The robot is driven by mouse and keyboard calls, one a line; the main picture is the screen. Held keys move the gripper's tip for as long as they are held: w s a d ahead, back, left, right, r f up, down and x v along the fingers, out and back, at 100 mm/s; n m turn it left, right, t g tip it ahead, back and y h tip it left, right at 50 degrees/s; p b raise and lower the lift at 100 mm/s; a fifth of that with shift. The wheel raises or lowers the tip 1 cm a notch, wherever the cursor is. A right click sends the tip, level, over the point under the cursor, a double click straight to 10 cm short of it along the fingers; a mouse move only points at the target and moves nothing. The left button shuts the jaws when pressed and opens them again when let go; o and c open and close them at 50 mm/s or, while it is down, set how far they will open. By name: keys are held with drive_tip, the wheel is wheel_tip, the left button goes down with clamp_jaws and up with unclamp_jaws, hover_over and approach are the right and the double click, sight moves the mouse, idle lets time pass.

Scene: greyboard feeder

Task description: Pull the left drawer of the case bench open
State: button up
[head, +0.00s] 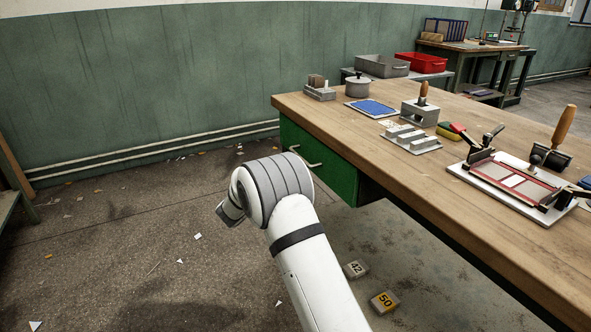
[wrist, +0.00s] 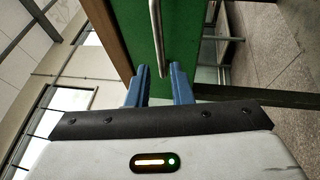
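The case bench (head: 440,205) has a wooden top, with a green drawer unit (head: 335,178) under its left end. The drawer front looks flush, with pale bar handles (head: 314,164) on it, partly behind my arm. In the wrist view, the green front (wrist: 200,45) fills the upper middle and a metal bar handle (wrist: 157,40) runs down towards my fingertips. My gripper (wrist: 160,70) has two blue fingers standing apart, with the handle's lower end between or just beyond the tips. I cannot tell whether they touch it. My fingers are hidden in the head view.
Numbered blocks, 42 (head: 356,269) and 50 (head: 384,301), lie on the floor right of my arm. Fixtures, a blue pad (head: 372,108) and a metal pot (head: 358,86) stand on the bench top. Floor left of the bench is open, with paper scraps.

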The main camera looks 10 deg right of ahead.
drive_tip(key=b+x, duration=0.2)
drive_tip(key=x, duration=0.5)
drive_tip(key=shift+w+d, duration=0.1)
drive_tip(key=shift+d, duration=0.2)
drive_tip(key=shift+c, duration=0.2)
clamp_jaws()
